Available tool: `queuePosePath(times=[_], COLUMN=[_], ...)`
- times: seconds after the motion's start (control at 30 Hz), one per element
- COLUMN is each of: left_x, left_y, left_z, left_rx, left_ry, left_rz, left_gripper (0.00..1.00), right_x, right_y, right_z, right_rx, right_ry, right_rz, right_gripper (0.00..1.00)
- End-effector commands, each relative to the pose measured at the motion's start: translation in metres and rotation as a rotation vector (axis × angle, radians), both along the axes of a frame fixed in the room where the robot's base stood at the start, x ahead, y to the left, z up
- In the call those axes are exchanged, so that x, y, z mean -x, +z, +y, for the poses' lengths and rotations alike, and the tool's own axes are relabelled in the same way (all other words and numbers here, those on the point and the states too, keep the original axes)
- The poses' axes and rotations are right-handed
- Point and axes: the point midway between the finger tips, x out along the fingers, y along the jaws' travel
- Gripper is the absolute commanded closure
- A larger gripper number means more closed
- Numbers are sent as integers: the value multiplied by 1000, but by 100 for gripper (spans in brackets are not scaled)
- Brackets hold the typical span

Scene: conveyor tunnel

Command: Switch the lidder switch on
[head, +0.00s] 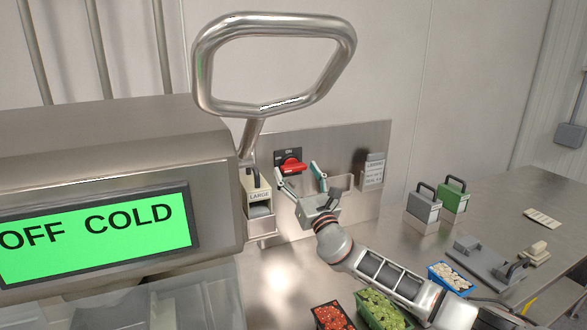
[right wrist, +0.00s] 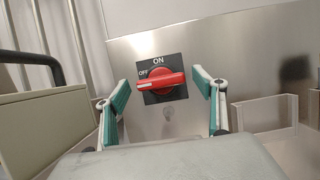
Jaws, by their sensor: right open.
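The lidder switch is a red rotary knob (right wrist: 161,82) on a dark plate marked ON at the top and OFF at the left. Its handle lies nearly level, its white-marked end toward OFF. In the head view the red knob (head: 291,166) sits on the upright steel panel. My right gripper (head: 300,180) is open in front of the panel, just below the knob. In the right wrist view its teal-padded fingers (right wrist: 162,92) stand on both sides of the knob, with gaps on each side. My left gripper is not in view.
The lidder's display (head: 100,235) reads OFF COLD. A bent steel handle (head: 345,45) rises above the machine at the upper middle. A holder marked LARGE (head: 258,207) stands left of the gripper. Red (head: 332,316) and green (head: 383,309) filled punnets lie near my right arm.

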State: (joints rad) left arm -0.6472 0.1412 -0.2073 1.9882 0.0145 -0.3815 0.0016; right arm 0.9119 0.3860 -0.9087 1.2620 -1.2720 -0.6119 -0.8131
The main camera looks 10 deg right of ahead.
Motion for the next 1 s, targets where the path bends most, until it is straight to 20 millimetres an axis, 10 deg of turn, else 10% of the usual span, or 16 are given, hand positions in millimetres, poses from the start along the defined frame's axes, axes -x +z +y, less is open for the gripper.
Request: queuePosePath(times=[0.53,0.7,1.0], left_x=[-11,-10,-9], left_y=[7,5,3], left_z=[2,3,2], left_rx=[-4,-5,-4], left_ry=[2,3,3], left_rz=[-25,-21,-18], left_gripper=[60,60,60], right_x=[-22,-22,-22], right_y=[9,9,9], right_z=[4,4,4], right_rx=[1,1,-22], right_ry=[0,0,-1], right_rz=[0,-1,4], right_gripper=[31,69,69])
